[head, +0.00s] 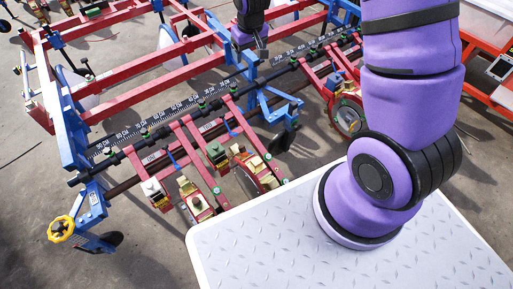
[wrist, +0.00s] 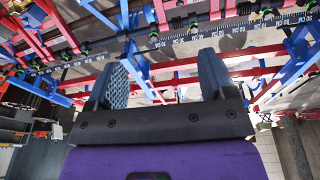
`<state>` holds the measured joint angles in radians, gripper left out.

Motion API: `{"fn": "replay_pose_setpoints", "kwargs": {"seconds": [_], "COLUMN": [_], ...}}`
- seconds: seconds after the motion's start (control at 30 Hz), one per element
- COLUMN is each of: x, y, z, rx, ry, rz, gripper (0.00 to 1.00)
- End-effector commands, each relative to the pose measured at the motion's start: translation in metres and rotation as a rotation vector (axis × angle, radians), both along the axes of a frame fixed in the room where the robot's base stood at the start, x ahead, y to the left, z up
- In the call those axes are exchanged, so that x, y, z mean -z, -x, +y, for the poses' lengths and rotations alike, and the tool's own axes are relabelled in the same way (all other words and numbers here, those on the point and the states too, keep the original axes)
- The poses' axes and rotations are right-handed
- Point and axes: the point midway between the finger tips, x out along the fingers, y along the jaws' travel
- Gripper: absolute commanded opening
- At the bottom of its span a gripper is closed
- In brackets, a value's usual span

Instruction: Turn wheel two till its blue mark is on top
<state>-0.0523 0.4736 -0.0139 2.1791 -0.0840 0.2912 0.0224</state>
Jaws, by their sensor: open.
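The punch planter's wheel units hang from a dark bar marked with a ruler scale (head: 185,105). One red and brass wheel unit (head: 194,203) is near the front left. Another wheel unit (head: 255,170) is right of it, and a round red-rimmed wheel (head: 348,115) is farther right, partly behind my arm. I cannot tell which is wheel two, and no blue wheel mark can be made out. My gripper (head: 257,45) is above the bar near the top centre, apart from these wheels. In the wrist view its two grey fingers (wrist: 162,82) are spread with nothing between them.
Red frame beams (head: 150,72) and blue brackets (head: 70,120) fill the back left. A yellow knob (head: 61,229) is at the left end. A red frame (head: 490,85) stands at the right. Bare concrete floor (head: 135,262) shows at the front left.

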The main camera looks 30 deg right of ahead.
Motion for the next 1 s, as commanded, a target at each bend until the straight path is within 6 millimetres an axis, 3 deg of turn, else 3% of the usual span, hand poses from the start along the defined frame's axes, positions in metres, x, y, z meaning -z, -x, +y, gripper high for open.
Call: {"fn": "replay_pose_setpoints", "kwargs": {"seconds": [0.03, 0.23, 0.47, 0.8, 1.0], "x": [0.022, 0.100, 0.194, 0.335, 0.398], "y": [-0.004, -0.014, -0.010, 0.029, 0.060], "z": [0.001, 0.004, 0.008, 0.012, 0.012], "rx": [-0.004, -0.022, -0.045, -0.077, -0.091], "ry": [0.001, 0.004, 0.003, -0.003, -0.009], "rz": [0.016, 0.054, 0.097, 0.161, 0.189], "gripper": [0.77, 0.77, 0.77, 0.77, 0.77]}}
